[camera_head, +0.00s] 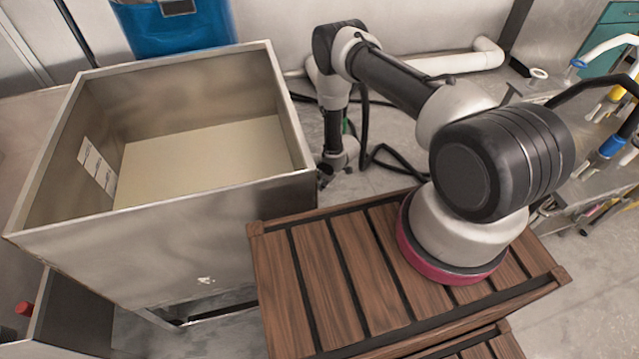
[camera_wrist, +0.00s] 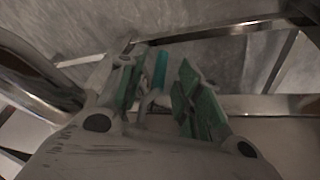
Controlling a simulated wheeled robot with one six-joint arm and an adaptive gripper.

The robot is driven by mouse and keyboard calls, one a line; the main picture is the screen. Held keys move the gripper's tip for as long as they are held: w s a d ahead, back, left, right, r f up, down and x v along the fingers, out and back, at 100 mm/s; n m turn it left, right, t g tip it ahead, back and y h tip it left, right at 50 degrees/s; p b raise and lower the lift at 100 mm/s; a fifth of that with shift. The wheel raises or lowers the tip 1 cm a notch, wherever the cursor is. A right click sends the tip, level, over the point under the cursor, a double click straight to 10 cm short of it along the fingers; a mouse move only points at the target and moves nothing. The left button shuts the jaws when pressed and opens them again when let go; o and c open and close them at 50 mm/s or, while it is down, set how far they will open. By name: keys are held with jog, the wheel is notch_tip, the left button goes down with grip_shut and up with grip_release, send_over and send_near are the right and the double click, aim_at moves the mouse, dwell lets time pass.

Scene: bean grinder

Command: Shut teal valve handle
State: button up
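The teal valve handle (camera_wrist: 160,68) shows in the wrist view as a small upright teal piece. It appears between the two green-padded fingers of my gripper (camera_wrist: 158,92), just beyond their tips. The fingers stand apart with a gap between them. I cannot tell whether either finger touches the handle. In the head view my gripper (camera_head: 335,172) points down beside the right wall of the metal bin, and the bin partly hides it. The handle cannot be made out in the head view.
The open metal bin (camera_head: 165,225) stands at the left. A blue container (camera_head: 180,32) is behind it. Dark cables (camera_head: 385,160) lie on the floor near my gripper. Metal frame bars (camera_wrist: 225,30) and a shiny pipe (camera_wrist: 35,75) surround the fingers. A bench with valves (camera_head: 610,146) stands at right.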

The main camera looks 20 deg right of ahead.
jog(key=shift+x, duration=1.35)
grip_shut()
jog(key=shift+a+y, duration=0.65)
jog(key=shift+y, duration=0.35)
